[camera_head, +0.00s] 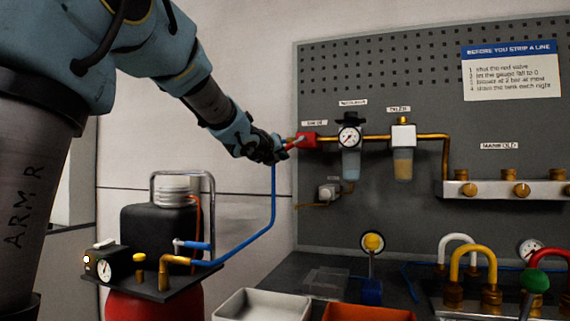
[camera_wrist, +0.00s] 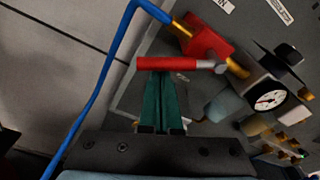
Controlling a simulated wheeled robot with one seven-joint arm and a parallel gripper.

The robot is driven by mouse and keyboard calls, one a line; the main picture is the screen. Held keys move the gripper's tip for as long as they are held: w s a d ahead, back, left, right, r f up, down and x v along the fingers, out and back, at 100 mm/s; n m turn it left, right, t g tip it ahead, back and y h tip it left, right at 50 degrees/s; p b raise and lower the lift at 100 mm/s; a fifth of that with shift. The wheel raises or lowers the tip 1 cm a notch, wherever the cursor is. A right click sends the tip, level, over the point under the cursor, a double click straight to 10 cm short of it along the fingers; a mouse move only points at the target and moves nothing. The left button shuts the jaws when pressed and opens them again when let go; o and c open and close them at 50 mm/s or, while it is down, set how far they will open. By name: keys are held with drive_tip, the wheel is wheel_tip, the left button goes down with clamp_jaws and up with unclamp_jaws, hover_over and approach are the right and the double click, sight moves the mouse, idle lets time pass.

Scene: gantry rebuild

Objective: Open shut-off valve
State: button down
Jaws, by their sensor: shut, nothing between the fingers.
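The shut-off valve is a red block (camera_head: 308,140) on the brass pipe at the board's left end; its body also shows in the wrist view (camera_wrist: 203,38). Its red lever (camera_wrist: 172,63) ends in a grey pivot and lies at a slant to the pipe in the wrist view. My gripper (camera_head: 280,153) is beside the valve, at its left. In the wrist view its green fingers (camera_wrist: 158,76) are together, with nothing between them. Their tips are right at the lever's handle, near its free end; I cannot tell whether they touch it.
A blue hose (camera_head: 273,200) runs from the valve down to the compressor (camera_head: 160,235). The regulator gauge (camera_head: 349,137) and a filter bowl (camera_head: 403,165) sit right of the valve. A manifold (camera_head: 500,190) is further right. Trays (camera_head: 262,303) lie below.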

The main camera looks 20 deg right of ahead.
drive_tip(key=r+m, duration=0.2)
drive_tip(key=w+a+m, duration=0.1)
drive_tip(key=shift+a+r+y, duration=0.1)
drive_tip(key=shift+r+y, duration=0.3)
idle(0.6)
wheel_tip(320, 180, down, 4)
drive_tip(key=b, duration=0.4)
drive_tip(key=v, duration=0.9)
drive_tip(key=shift+s, duration=0.25)
